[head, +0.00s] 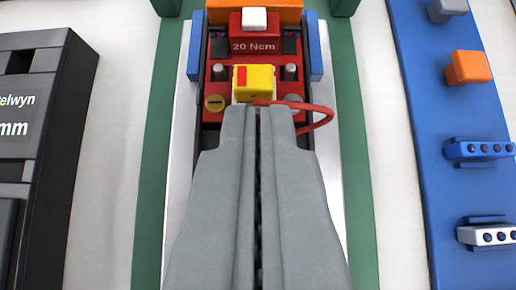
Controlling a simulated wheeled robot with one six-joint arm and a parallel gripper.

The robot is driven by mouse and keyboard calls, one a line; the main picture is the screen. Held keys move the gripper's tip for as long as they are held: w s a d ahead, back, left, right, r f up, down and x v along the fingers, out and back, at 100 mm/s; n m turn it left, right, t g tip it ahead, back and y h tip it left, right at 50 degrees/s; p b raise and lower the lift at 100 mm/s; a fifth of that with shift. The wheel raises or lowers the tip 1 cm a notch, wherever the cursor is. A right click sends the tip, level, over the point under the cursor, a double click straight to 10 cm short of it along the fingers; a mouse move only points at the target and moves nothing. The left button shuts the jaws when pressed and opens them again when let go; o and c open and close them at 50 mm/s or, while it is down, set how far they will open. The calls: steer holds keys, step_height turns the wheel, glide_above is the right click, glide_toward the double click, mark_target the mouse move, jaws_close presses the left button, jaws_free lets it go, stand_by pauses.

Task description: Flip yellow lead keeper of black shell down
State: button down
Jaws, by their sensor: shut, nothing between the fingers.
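The black shell (203,125) lies in the middle of the head view, with a red plate (252,63) marked "20 Ncm" inside it. The yellow lead keeper (261,80) sits on the red plate, with a red patch on its left side. A red lead (329,117) loops out to the right from near the keeper's front. My gripper (259,110) is shut, with its tips just in front of the keeper in the picture. I cannot tell whether the tips touch it. The gripper hides the near part of the shell.
Blue blocks (314,46) flank the shell, and an orange block (283,13) is behind it. Green strips (155,150) run along both sides. A dark device (45,110) stands left. A blue panel (425,120) at right carries an orange block (468,67) and connectors (480,150).

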steer(key=shift+s+f, duration=0.65)
steer(key=shift+s, duration=0.8)
steer(key=v, duration=1.7)
steer(key=shift+s, duration=0.2)
